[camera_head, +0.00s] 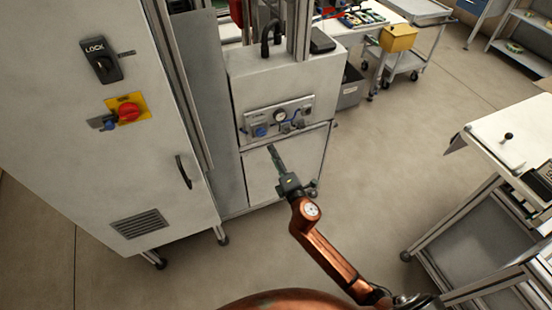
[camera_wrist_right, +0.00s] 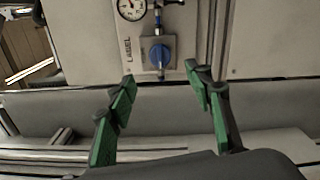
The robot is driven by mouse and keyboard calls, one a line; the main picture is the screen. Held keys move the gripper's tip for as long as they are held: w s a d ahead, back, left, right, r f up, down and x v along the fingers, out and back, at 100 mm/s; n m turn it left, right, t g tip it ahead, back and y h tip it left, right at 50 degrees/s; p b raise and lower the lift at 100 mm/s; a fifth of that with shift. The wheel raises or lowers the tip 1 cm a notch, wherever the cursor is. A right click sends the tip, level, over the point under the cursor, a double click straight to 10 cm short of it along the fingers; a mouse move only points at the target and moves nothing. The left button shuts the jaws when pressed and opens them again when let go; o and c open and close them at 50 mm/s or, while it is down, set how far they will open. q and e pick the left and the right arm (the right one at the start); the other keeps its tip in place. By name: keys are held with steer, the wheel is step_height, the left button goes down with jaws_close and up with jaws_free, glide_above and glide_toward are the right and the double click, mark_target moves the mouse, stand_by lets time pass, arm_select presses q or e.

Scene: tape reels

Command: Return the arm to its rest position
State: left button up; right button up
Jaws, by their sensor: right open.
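My right arm (camera_head: 330,258) is copper-coloured and reaches up from the bottom of the head view. Its gripper (camera_head: 274,154) is in front of the lower front of the white machine (camera_head: 262,82), below the panel with gauge and knobs. In the right wrist view the right gripper (camera_wrist_right: 160,92) is open, with green-padded fingers spread apart and nothing between them. A blue valve knob (camera_wrist_right: 159,55) and a round gauge (camera_wrist_right: 131,8) show on the panel beyond the fingertips. The gripper looks apart from the panel. My left gripper is not in view.
A tall white cabinet (camera_head: 90,175) with a red switch (camera_head: 128,112) stands at left. A trolley (camera_head: 405,55) with a yellow box (camera_head: 398,38) is at the back. A framed bench (camera_head: 500,140) stands at right. Open floor (camera_head: 420,130) lies between machine and bench.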

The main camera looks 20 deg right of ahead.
steer(key=shift+s, duration=0.55)
